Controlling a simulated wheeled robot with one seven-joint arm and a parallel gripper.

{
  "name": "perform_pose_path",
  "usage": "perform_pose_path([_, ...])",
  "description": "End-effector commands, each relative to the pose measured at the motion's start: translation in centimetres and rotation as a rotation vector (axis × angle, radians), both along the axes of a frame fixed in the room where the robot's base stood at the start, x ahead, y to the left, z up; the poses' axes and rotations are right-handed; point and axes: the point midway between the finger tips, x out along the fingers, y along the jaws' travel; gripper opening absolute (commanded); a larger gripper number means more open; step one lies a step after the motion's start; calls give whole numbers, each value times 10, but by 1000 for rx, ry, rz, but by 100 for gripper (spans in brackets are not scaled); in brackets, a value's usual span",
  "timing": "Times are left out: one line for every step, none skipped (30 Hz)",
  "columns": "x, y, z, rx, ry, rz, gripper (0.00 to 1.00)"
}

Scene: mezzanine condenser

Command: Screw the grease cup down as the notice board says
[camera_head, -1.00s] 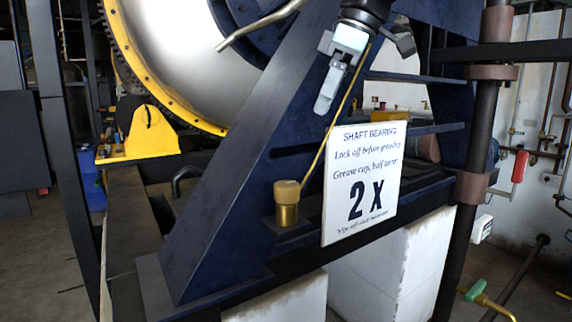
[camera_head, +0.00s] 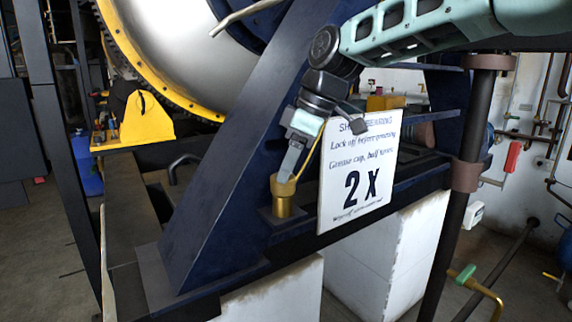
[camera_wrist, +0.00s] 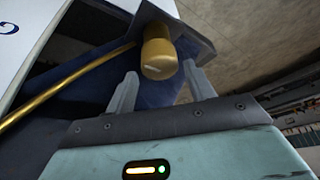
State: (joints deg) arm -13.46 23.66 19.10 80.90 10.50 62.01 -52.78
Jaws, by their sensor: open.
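The brass grease cup (camera_head: 283,200) stands upright on a dark blue ledge at the foot of the slanted blue frame. A thin brass pipe rises near it. My gripper (camera_head: 287,178) points down just above the cup, its fingers overlapping the cup's top in the head view. In the wrist view the cup (camera_wrist: 158,55) is just beyond the fingertips of my open gripper (camera_wrist: 163,84), nearly centred between them. I cannot tell whether a finger touches it. The white notice board (camera_head: 358,175) beside it reads "Shaft bearing", "Lock off before greasing", "Grease cup, half turns", "2 X".
The slanted blue frame (camera_head: 235,160) rises close to the left of the cup. The notice board stands close on the right. A dark vertical post (camera_head: 462,190) is farther right.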

Motion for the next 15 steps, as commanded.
perform_pose_path([0, 2, -4, -1, 2, 1, 54])
perform_pose_path([1, 3, -7, -1, 1, 0, 54])
perform_pose_path([1, 4, -10, -1, 1, -1, 54])
perform_pose_path([1, 5, -13, -1, 1, -1, 54])
perform_pose_path([1, 6, -14, -1, 1, -1, 54])
perform_pose_path([2, 7, -16, 0, 0, -1, 54])
perform_pose_path([2, 7, -17, 0, 0, -1, 54])
perform_pose_path([2, 7, -18, 0, 0, -1, 54])
perform_pose_path([2, 7, -19, 0, -1, -1, 54])
perform_pose_path([2, 8, -19, 0, -1, -1, 54])
perform_pose_path([2, 7, -19, 0, -1, -1, 54])
perform_pose_path([2, 7, -19, 0, -1, -1, 54])
perform_pose_path([2, 7, -19, 0, -1, -1, 54])
perform_pose_path([2, 7, -19, 0, -1, -1, 54])
perform_pose_path([2, 8, -19, 0, -1, -1, 54])
